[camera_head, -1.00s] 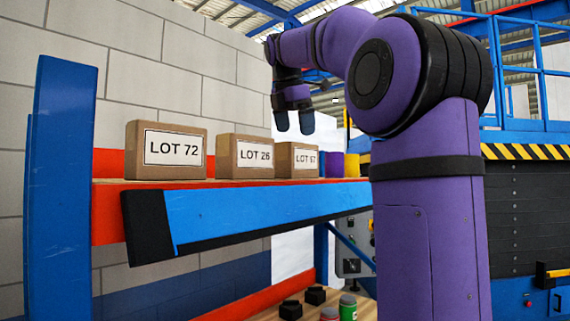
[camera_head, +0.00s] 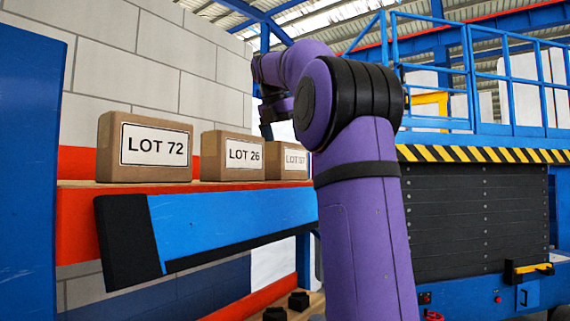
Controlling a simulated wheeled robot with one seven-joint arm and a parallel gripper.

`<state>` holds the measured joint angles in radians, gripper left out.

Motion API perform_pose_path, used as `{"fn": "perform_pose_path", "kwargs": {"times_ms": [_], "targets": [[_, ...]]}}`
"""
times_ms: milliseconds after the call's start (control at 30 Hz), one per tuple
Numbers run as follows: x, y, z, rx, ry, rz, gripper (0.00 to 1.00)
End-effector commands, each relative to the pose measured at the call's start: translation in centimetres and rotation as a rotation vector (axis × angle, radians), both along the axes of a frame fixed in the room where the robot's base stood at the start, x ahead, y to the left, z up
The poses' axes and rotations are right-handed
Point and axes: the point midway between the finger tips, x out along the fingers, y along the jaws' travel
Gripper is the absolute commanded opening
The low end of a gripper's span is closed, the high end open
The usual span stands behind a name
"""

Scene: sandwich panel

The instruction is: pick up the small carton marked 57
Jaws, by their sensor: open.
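The small carton marked LOT 57 (camera_head: 287,161) stands on the upper shelf, the farthest right of three brown cartons; its label is small and partly hard to read. My gripper (camera_head: 268,131) is just above and at the back left of this carton, in front of the grey wall. Only one dark finger shows clearly, pointing down; its lower end is hidden behind the cartons' top edges or very near them. The gripper is open and holds nothing that I can see. I cannot tell whether it touches the carton.
The LOT 26 carton (camera_head: 231,156) stands close to the left of the marked carton, and the LOT 72 carton (camera_head: 145,147) is farther left. A blue upright (camera_head: 30,170) stands at left. A lift platform (camera_head: 475,220) is at right.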

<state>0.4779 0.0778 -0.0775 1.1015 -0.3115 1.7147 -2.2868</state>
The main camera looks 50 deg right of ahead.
Motion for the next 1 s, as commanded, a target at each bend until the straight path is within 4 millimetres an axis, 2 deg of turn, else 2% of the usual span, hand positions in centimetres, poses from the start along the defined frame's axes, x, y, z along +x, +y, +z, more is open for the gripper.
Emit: {"fn": "perform_pose_path", "kwargs": {"times_ms": [300,400,967,1000], "targets": [[0.1,-1.2,-3.8,0.002,0.002,0.0,1.0],[0.1,-1.5,-4.5,0.001,0.001,0.001,1.0],[0.2,-1.6,-4.9,0.001,0.0,0.001,1.0],[0.2,-1.6,-4.9,0.001,0.0,0.0,0.93]]}}
